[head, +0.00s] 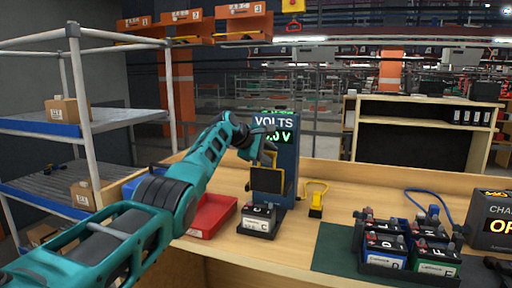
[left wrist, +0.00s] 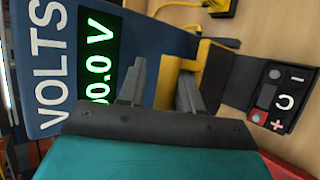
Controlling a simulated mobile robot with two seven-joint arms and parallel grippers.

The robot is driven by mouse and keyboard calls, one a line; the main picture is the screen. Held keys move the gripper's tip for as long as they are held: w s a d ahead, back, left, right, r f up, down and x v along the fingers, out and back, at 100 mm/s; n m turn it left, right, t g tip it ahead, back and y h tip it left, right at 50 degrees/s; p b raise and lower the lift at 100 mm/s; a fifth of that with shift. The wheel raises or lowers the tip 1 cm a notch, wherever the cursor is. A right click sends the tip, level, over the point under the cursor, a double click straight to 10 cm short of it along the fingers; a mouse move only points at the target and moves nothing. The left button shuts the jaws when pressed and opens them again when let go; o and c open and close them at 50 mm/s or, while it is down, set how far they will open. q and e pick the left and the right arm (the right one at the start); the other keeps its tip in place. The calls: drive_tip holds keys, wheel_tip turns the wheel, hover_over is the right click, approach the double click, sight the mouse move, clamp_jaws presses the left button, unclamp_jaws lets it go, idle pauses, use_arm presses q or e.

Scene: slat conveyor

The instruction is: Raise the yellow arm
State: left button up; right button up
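The yellow arm (head: 253,181) is on the front of the blue voltmeter stand (head: 286,165), framing a dark plate (head: 268,181). My left gripper (head: 262,152) is at the arm's upper part, in front of the stand. The display reads 0.0 V. A black battery (head: 258,220) sits upright below the arm. My right gripper is not in view.
A red tray (head: 211,215) is left of the stand. A yellow clamp-like tool (head: 316,205) is close on its right. Several batteries (head: 408,240) stand on the green mat (head: 330,250), with a charger (head: 492,220) at far right.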

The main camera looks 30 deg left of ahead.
use_arm(q)
drive_tip(key=shift+s+a+r+b, duration=0.35)
drive_tip(key=shift+s+r, duration=0.2)
drive_tip(key=shift+r, duration=0.15)
drive_tip(key=b+v, duration=0.1)
drive_tip(key=v, duration=1)
drive_tip(key=shift+s+d+f, duration=0.2)
drive_tip(key=shift+f, duration=0.05)
drive_tip(key=shift+c, duration=0.3)
